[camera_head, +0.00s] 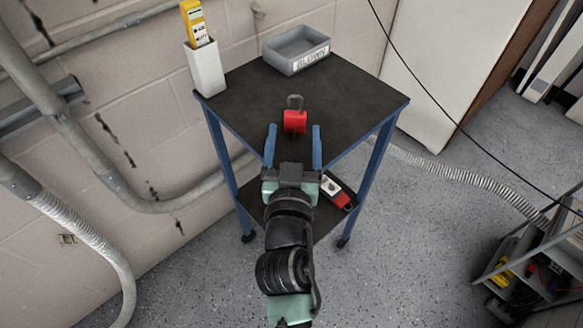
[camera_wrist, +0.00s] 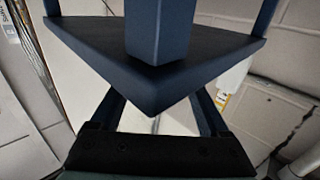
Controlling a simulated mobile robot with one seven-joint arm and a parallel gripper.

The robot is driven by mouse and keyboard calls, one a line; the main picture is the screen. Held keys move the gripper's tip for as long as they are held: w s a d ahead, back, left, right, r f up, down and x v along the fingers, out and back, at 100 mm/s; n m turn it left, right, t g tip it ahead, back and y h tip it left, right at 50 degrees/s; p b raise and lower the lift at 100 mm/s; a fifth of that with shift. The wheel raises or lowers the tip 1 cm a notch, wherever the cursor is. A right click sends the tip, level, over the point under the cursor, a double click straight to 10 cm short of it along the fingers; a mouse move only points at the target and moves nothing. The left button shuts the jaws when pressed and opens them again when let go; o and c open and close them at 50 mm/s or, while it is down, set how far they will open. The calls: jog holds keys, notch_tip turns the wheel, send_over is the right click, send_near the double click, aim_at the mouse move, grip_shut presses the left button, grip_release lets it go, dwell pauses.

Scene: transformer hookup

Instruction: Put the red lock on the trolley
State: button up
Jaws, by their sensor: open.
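The red lock (camera_head: 295,122), with a grey shackle upward, appears to stand upright on the dark top of the trolley (camera_head: 350,95), near its front corner. My gripper (camera_head: 294,130) is open, with one blue finger to the left and one to the right, at the near side of the lock. I see no contact between the fingers and the lock. In the wrist view, the open fingers reach toward the trolley's corner (camera_wrist: 150,95), seen from below with a blue leg. The lock does not show in the wrist view.
A grey labelled bin (camera_head: 296,50) stands at the back of the trolley top. A white holder (camera_head: 206,68) with a yellow device (camera_head: 195,22) is at its left corner. A red and white item (camera_head: 338,193) lies on the lower shelf. Conduits line the left wall.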

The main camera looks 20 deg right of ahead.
jog(key=b+v, duration=0.1)
jog(key=v, duration=0.9)
jog(key=shift+b, duration=0.4)
jog(key=shift+r, duration=0.1)
jog(key=w+a+r+t+y, duration=0.1)
jog(key=w+a+r+t, duration=0.15)
jog(key=r, duration=0.95)
jog(key=w+a+r+t, duration=0.1)
jog(key=w+r+t, duration=0.2)
jog(key=r, duration=0.8)
jog(key=s+a+r+n+t+y, duration=0.1)
jog(key=s+a+r+y, duration=0.1)
jog(key=r, duration=0.4)
jog(key=s+a+r+n+t+y, duration=0.2)
jog(key=a+r, duration=0.1)
jog(key=r, duration=0.4)
jog(key=s+a+r+n+t+y, duration=0.2)
jog(key=r, duration=0.5)
jog(key=shift+s+a+y, duration=0.3)
jog(key=shift+s+a, duration=0.05)
jog(key=shift+r+t, duration=0.1)
jog(key=shift+t, duration=0.15)
